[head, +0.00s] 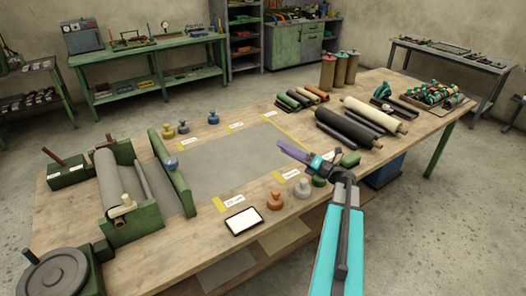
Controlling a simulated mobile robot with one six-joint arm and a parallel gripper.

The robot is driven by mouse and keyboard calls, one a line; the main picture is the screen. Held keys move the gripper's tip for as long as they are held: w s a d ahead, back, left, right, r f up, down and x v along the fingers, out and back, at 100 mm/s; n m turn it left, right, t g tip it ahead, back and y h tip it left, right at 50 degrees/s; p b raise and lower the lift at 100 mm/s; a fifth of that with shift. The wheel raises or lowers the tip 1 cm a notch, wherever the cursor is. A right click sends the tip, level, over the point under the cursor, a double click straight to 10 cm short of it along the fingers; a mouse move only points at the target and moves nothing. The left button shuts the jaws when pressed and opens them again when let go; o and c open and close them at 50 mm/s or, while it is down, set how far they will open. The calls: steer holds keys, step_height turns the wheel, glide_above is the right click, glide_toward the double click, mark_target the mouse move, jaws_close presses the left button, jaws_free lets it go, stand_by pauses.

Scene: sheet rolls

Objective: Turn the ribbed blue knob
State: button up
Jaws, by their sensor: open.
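A small blue knob (171,163) sits on the green upright rail (180,180) at the left part of the workbench. Its ribs are too small to make out. A darker blue weight-like piece (213,117) stands on the far side of the bench beside a grey-blue and a yellowish one. My gripper (283,148) is over the right end of the grey sheet area, pointing left. It is open, with nothing visible between its fingers, and well apart from the blue knob.
A roller in a green frame (112,190) and a round dark wheel (57,275) are at the left. Orange, grey and green pieces and a white-faced tablet (243,221) line the near edge. Rolls (348,128) lie at the right. The grey mat (225,160) is clear.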

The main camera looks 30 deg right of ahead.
steer(key=s+d+f+n+g+b, duration=0.2)
steer(key=s+d+n, duration=0.9)
steer(key=s, duration=0.6)
steer(key=shift+s+d+f+y+b, duration=0.3)
steer(key=shift+d+f+b, duration=0.2)
steer(key=shift+d, duration=0.5)
